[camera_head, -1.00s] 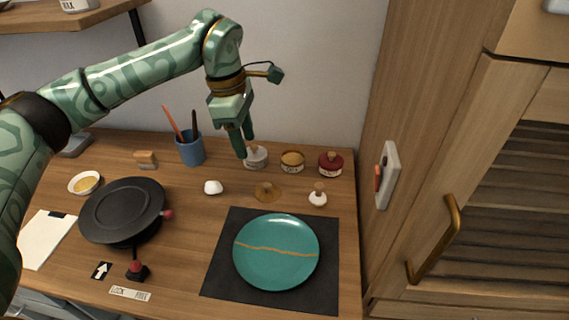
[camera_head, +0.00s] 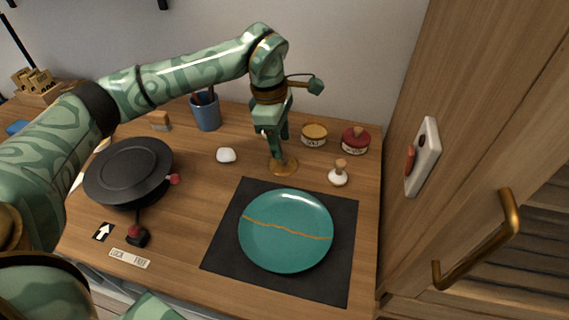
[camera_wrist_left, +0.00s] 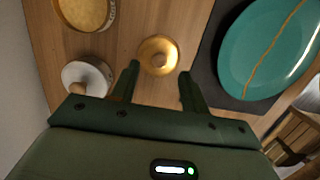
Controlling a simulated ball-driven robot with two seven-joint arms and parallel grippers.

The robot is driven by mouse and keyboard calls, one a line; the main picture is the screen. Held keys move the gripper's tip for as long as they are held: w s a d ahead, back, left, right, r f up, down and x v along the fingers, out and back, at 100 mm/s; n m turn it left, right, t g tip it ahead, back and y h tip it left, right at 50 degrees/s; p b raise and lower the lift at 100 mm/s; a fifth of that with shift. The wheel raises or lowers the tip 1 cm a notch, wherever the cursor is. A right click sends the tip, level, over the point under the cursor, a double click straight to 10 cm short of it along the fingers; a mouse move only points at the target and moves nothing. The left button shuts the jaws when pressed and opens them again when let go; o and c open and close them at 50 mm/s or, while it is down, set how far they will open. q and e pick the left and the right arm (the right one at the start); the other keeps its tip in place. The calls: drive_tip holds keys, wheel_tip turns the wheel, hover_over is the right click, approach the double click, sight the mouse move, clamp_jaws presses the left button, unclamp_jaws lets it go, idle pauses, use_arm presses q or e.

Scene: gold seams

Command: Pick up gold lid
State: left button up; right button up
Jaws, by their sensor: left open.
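The gold lid (camera_head: 285,168), a round disc with a small knob, lies on the wooden counter behind the plate. It also shows in the left wrist view (camera_wrist_left: 158,55), just beyond and between my fingertips. My left gripper (camera_head: 277,157) is open and empty, pointing down above the lid and partly hiding it in the head view. Its two fingers (camera_wrist_left: 159,70) are spread in the left wrist view, and neither is seen touching the lid. My right gripper is not in view.
A teal plate with a gold seam (camera_head: 262,240) lies on a dark mat (camera_head: 340,265) in front. A white knobbed piece (camera_head: 338,177) is to the right.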

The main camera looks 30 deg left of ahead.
sight(284, 161)
use_arm(q)
drive_tip(key=f, duration=0.1)
drive_tip(key=f+b, duration=0.1)
drive_tip(key=f, duration=0.2)
drive_tip(key=shift+w+d+f+b, duration=0.15)
drive_tip(key=shift+d+f+b, duration=0.1)
drive_tip(key=shift+f+b, duration=0.15)
drive_tip(key=shift+r, duration=0.15)
drive_tip(key=shift+c, duration=0.7)
clamp_jaws()
drive_tip(key=shift+r, duration=0.15)
